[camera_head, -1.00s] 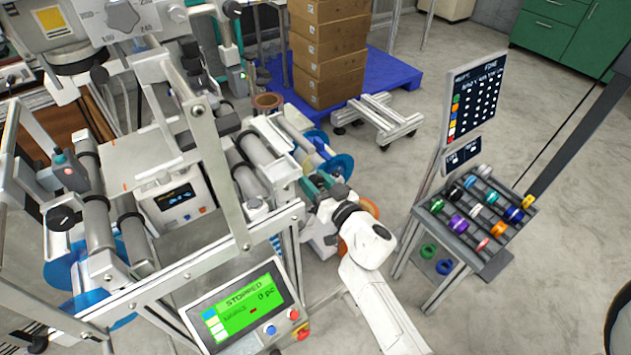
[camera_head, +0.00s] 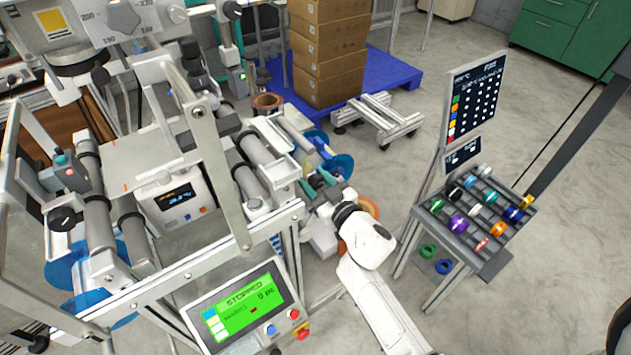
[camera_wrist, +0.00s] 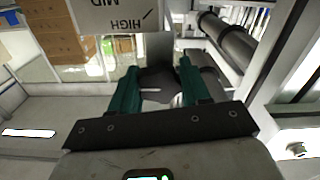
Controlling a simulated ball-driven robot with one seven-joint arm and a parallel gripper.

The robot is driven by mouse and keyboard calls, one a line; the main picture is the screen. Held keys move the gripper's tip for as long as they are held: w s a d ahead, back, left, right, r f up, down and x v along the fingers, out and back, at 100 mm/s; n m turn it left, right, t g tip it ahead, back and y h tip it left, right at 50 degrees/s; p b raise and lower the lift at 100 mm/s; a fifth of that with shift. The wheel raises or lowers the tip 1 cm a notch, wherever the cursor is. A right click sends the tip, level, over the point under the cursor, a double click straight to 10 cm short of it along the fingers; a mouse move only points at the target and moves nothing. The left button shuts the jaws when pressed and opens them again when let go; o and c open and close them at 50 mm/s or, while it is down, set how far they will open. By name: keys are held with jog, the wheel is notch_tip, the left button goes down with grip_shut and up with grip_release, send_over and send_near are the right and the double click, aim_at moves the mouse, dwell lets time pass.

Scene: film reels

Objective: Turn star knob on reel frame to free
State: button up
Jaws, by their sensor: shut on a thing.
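My gripper (camera_head: 322,184) is at the right end of the roller frame (camera_head: 262,150), beside a blue reel disc (camera_head: 338,166). In the wrist view, its two green fingers (camera_wrist: 158,72) are closed on a dark grey piece (camera_wrist: 158,83), which I take to be the star knob. The fingers stand on either side of it, and its outline is unclear. In the head view the gripper and wrist hide the knob. A grey plate (camera_wrist: 112,14) marked HIGH and MID is just beyond the fingers.
An orange ring (camera_head: 366,208) is beside my wrist. The machine's green STOPPED screen (camera_head: 240,305) stands at the front. A rack of coloured rolls (camera_head: 478,215) stands to the right. Boxes (camera_head: 328,50) on a blue pallet (camera_head: 395,72) are behind.

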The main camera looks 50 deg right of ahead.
jog(key=o, duration=1.1)
jog(key=shift+c, duration=0.2)
jog(key=v, duration=1)
jog(key=shift+s, duration=0.4)
jog(key=shift+a, duration=0.1)
